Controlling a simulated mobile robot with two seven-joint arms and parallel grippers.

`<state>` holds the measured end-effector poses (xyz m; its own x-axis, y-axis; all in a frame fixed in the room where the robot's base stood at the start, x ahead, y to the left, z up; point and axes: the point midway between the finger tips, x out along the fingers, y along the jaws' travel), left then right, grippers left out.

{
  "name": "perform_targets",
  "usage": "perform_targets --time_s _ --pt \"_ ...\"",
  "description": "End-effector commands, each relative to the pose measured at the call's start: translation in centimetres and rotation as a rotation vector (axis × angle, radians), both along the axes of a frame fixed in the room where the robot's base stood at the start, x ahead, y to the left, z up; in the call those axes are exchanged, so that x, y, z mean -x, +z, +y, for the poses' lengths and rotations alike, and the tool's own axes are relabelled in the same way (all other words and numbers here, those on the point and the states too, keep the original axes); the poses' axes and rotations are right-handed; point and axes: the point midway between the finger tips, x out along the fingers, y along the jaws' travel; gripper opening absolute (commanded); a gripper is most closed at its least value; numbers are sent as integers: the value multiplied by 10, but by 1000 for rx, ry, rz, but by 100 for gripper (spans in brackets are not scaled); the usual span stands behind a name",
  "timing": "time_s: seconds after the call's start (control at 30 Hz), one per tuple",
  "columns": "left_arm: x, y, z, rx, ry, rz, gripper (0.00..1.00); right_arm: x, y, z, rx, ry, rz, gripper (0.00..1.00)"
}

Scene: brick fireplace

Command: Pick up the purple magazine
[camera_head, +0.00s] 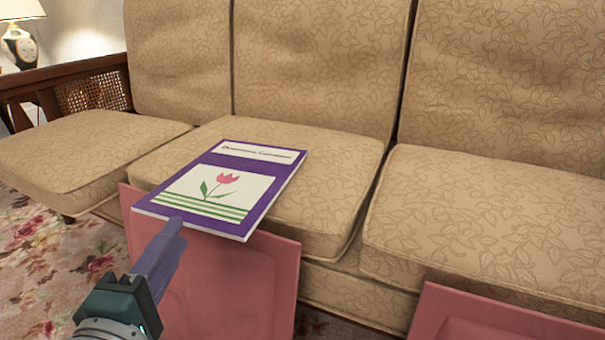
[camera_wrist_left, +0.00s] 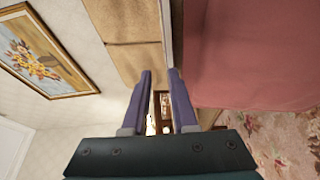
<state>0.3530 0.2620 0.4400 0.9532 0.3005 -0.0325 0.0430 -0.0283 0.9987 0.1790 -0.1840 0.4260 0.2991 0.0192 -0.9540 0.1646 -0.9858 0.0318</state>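The purple magazine (camera_head: 265,180) lies flat on the middle seat cushion of the sofa in the head view, with a pink tulip on a white panel. Its front edge reaches over the cushion's front. My left gripper (camera_head: 172,235) is just in front of and below the magazine's near edge. In the left wrist view its two purple fingers (camera_wrist_left: 160,75) stand apart, so it is open. A thin pale strip (camera_wrist_left: 167,35) beyond the fingertips looks like the magazine's edge. I cannot tell whether the edge is between the tips. My right gripper does not show.
A beige patterned sofa (camera_head: 470,225) fills the head view. A pink panel (camera_head: 235,290) stands against its front, under the magazine, and another (camera_head: 470,318) is at the lower right. A lamp (camera_head: 20,40) stands at the far left. A floral rug (camera_head: 40,255) covers the floor.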

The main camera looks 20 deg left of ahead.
Motion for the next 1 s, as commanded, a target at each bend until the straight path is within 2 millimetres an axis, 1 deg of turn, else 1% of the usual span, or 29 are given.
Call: perform_targets --time_s 0.03,0.1,0.27,0.37,0.5,0.67,0.77,0.87,1.0 --pt "0 -7 2 5 9 -9 26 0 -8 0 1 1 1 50" --pt "1 -14 5 16 25 -21 26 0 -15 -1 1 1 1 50" --pt "1 -18 9 27 45 -36 26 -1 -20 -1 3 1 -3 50" --pt "-10 -20 13 30 47 -41 26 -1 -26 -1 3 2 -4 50" --pt "-31 -20 21 29 47 -40 26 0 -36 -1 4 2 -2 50" --pt "-44 -20 25 28 46 -38 26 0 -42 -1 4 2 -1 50" --pt "-56 -23 28 30 47 -41 26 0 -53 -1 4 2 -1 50" --pt "-73 -27 31 32 47 -41 26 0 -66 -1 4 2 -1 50" --pt "-89 -24 37 28 46 -38 26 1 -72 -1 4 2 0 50"
